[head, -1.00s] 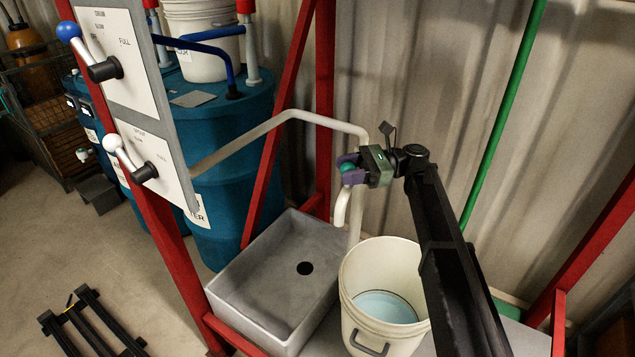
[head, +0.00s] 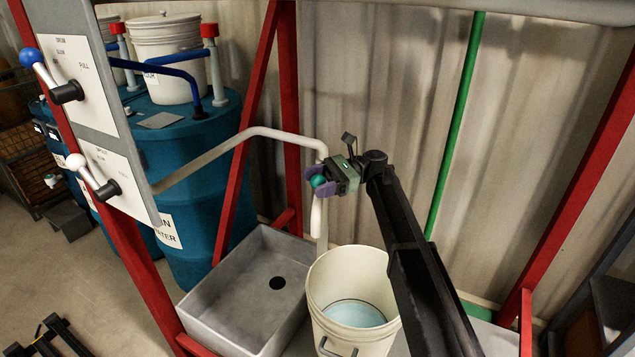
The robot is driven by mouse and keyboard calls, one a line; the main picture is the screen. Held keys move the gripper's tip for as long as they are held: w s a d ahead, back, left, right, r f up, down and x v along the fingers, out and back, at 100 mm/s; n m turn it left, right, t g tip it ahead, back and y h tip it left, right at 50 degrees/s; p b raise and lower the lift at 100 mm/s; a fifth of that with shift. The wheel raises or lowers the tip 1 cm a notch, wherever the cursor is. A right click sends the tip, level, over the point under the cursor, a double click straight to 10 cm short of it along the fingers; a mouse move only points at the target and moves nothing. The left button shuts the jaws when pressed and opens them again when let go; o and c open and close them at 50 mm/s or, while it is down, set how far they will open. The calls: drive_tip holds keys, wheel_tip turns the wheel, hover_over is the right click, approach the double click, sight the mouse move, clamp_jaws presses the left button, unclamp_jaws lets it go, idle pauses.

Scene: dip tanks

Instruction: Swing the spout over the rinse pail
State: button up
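The spout (head: 285,139) is a pale pipe that bends down at its right end, with a short nozzle (head: 316,215) pointing down. In the picture the nozzle is by the gap between the grey basin and the white rinse pail (head: 318,297), near the pail's back left rim; its exact depth is hard to tell. The pail stands upright with pale blue liquid (head: 355,314) inside. My gripper (head: 318,181) has its purple fingers around a teal ball knob (head: 318,181) just above the nozzle and appears closed on it. The fingers partly hide the knob and the spout.
The grey basin (head: 212,322) with a dark drain hole stands left of the pail. A panel with a blue-knobbed lever (head: 32,57) and a white-knobbed lever (head: 77,163) is at left. Red frame posts (head: 286,110) and blue drums (head: 200,140) stand behind. A green pole (head: 455,130) is at right.

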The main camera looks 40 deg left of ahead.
drive_tip(key=shift+o, duration=0.6)
wheel_tip(320, 180, up, 20)
drive_tip(key=p, duration=2)
